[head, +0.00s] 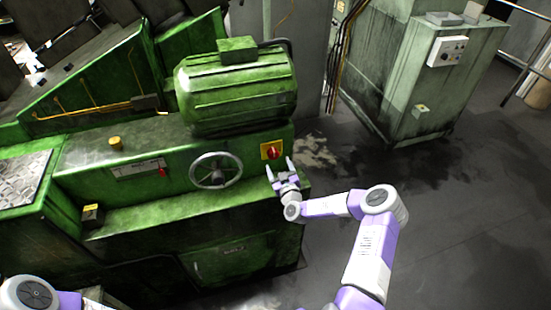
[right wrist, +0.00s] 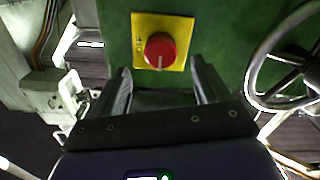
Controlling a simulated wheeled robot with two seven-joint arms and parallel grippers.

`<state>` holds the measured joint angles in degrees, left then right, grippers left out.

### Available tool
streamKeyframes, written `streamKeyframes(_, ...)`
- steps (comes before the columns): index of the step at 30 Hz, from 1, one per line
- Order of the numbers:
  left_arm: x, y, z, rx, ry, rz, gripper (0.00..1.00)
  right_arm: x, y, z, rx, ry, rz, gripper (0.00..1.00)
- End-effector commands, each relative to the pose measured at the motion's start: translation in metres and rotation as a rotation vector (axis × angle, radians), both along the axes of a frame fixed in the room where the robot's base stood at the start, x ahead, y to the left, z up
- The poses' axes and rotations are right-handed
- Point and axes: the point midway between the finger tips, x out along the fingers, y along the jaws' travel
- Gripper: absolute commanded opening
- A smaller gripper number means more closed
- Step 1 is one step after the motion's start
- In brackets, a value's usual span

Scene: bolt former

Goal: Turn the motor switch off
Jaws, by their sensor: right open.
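The motor switch is a red rotary knob (head: 272,152) on a yellow plate (head: 264,150), on the green machine's front face below the motor. In the right wrist view the red knob (right wrist: 160,50) sits on its yellow plate (right wrist: 180,22), with a pale mark at the knob's lower edge. My right gripper (head: 279,166) is open and empty just in front of the switch. In the right wrist view its two fingers (right wrist: 160,80) stand apart, left and right of the knob and a little below it. The left gripper is out of view; part of my left arm shows at the lower left.
A handwheel (head: 216,170) is left of the switch, with a small red lever (head: 162,171) beyond it. The green motor (head: 237,88) sits above. A grey cabinet (head: 410,75) stands at the back right. The dark floor right of the machine is open.

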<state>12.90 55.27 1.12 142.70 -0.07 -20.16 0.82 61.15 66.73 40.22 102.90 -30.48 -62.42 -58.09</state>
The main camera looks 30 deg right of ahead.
Motion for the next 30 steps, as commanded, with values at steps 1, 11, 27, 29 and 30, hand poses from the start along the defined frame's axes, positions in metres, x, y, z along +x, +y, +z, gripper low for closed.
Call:
streamKeyframes(1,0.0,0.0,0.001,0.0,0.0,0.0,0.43,0.008,-0.001,0.0,0.001,-0.001,-0.001,0.75)
streamKeyframes(11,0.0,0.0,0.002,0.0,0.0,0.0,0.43,0.04,-0.008,0.0,0.002,0.001,0.003,0.75)
streamKeyframes(27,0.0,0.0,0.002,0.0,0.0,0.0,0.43,0.042,-0.009,0.0,0.003,0.002,0.003,0.44)
streamKeyframes(29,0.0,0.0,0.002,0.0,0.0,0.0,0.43,0.042,-0.009,0.0,0.003,0.002,0.003,0.35)
streamKeyframes(30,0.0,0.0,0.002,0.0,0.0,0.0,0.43,0.042,-0.009,0.0,0.003,0.002,0.003,0.29)
